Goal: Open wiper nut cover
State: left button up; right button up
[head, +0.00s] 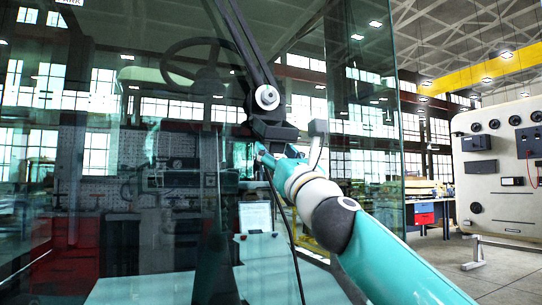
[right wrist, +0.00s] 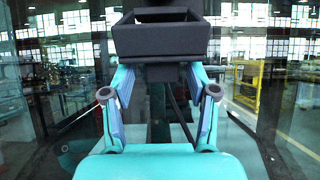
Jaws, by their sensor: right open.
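The black wiper arm (head: 246,45) runs down the outside of the glass to a round silver nut (head: 266,97), which is exposed in the head view. Just below the nut is a black block-like part, apparently the nut cover (head: 273,131). In the right wrist view the cover (right wrist: 160,42) looks like a black box with a raised rim and a dark inside. My right gripper (right wrist: 158,78) is open, its two fingertips at the cover's lower edge, one towards each side. I cannot tell whether they touch it. My left gripper is not in view.
A large glass pane (head: 120,200) stands behind the wiper, with a steering wheel (head: 200,62) seen through it. A thin black cable hangs beside my right arm. A pale panel (head: 500,165) stands at the right, with open floor before it.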

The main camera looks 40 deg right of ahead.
jog(key=shift+s, duration=0.15)
jog(key=shift+v, duration=1.15)
jog(key=v, duration=0.9)
jog(key=shift+f, duration=0.25)
jog(key=shift+s+a, duration=0.1)
jog(key=shift+s, duration=0.05)
